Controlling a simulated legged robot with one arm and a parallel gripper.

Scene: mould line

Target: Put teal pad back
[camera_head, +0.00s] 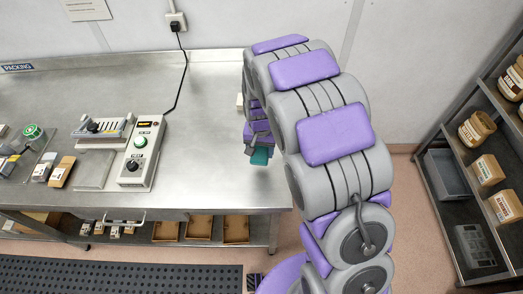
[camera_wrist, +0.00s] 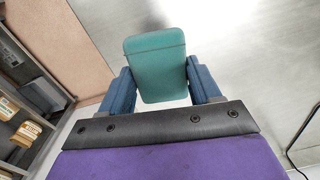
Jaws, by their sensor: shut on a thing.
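The teal pad (camera_wrist: 157,72) is between the two blue fingers of my gripper (camera_wrist: 157,92) in the wrist view. The gripper is shut on it, with a finger on each side. In the head view the teal pad (camera_head: 260,156) shows small at the end of my arm, near the right end of the steel bench (camera_head: 225,130). Most of my gripper is hidden behind my arm links in the head view. The wrist view shows bench steel to the right of the pad and floor to the left.
A control box (camera_head: 143,153) with a green button and black knob stands on the bench beside a flat grey plate (camera_head: 96,169). Small boxes and a tape roll (camera_head: 33,132) lie farther left. A shelf rack (camera_head: 465,170) with jars stands at right.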

